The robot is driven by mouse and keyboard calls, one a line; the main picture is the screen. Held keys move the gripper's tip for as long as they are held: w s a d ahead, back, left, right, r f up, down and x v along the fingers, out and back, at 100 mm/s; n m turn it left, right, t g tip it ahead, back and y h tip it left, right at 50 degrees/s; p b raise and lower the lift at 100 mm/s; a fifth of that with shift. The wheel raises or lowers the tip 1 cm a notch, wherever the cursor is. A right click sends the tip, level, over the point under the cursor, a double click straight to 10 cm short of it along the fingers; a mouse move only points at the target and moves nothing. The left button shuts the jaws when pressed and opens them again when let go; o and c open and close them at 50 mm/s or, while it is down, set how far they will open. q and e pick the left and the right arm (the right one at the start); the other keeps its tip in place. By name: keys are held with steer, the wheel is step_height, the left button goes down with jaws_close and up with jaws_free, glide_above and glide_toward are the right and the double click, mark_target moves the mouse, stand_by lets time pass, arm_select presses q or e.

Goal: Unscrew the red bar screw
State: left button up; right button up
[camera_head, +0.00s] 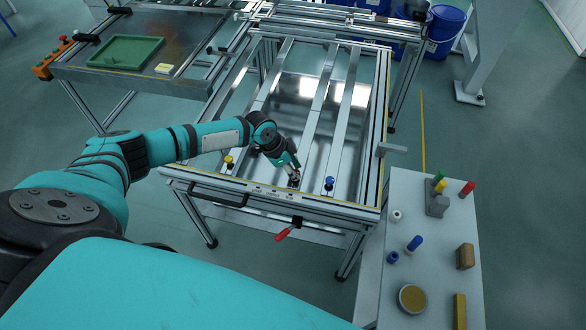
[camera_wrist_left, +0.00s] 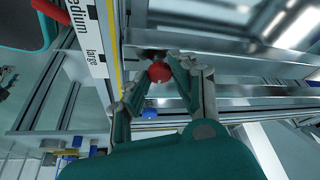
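The red bar screw shows its round red knob (camera_wrist_left: 159,72) in the left wrist view, at a metal bar of the frame. My left gripper (camera_wrist_left: 161,68) has one finger on each side of the knob, with the fingertips very close to it. I cannot tell whether they press on it. In the head view my left gripper (camera_head: 294,178) points down at the front rail, between a yellow knob (camera_head: 229,161) and a blue knob (camera_head: 329,182). The red knob is hidden there by the gripper. My right gripper is in neither view.
A red-handled clamp (camera_head: 285,232) hangs on the frame's front edge. A side table (camera_head: 438,275) at right holds colored knobs, blocks and a round tin. A green tray (camera_head: 127,52) lies on the bench at back left. Long metal bars (camera_head: 312,110) cross the frame.

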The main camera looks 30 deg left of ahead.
arm_select(q)
jaws_close()
